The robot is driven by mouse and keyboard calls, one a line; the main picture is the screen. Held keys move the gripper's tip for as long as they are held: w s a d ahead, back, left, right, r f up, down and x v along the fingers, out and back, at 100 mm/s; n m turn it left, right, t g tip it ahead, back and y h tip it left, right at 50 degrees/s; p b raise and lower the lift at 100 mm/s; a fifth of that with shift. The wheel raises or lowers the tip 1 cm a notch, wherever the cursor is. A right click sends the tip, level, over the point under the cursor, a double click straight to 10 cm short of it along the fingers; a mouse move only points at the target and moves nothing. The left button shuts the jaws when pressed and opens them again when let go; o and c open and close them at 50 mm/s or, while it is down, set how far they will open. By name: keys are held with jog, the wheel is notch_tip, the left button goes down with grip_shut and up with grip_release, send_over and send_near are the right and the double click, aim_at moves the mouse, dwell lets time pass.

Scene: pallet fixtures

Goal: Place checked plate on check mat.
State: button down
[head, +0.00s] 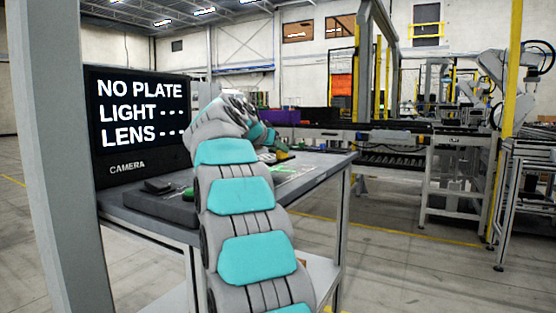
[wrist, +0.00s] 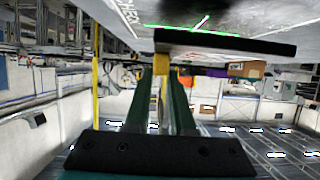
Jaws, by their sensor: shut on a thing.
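My gripper (wrist: 161,76) shows in the wrist view, which is upside down. Its two green fingers are shut on a yellow grip piece that joins a flat dark plate (wrist: 235,45). The plate is seen nearly edge-on. Behind it is the check mat (wrist: 195,31), a grey surface with a bright green outline and partly hidden white lettering. I cannot tell whether the plate touches the mat. In the head view my arm hides most of the gripper; a yellow bit shows beyond it, and the green-marked mat (head: 297,170) lies on the table to its right.
A camera monitor (head: 138,122) at the table's left reads "NO PLATE", with dashes after "LIGHT" and "LENS". A dark block (head: 165,205) lies on the table (head: 325,165) left of my arm. Purple bins (head: 318,115) and a conveyor stand behind.

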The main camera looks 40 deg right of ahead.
aim_at(278, 159)
jog(key=shift+f, duration=1.8)
jog(key=c, duration=0.8)
grip_release()
jog(key=shift+o, duration=0.2)
jog(key=b+v, duration=0.1)
jog(key=v, duration=1.1)
jog(key=shift+b, duration=0.3)
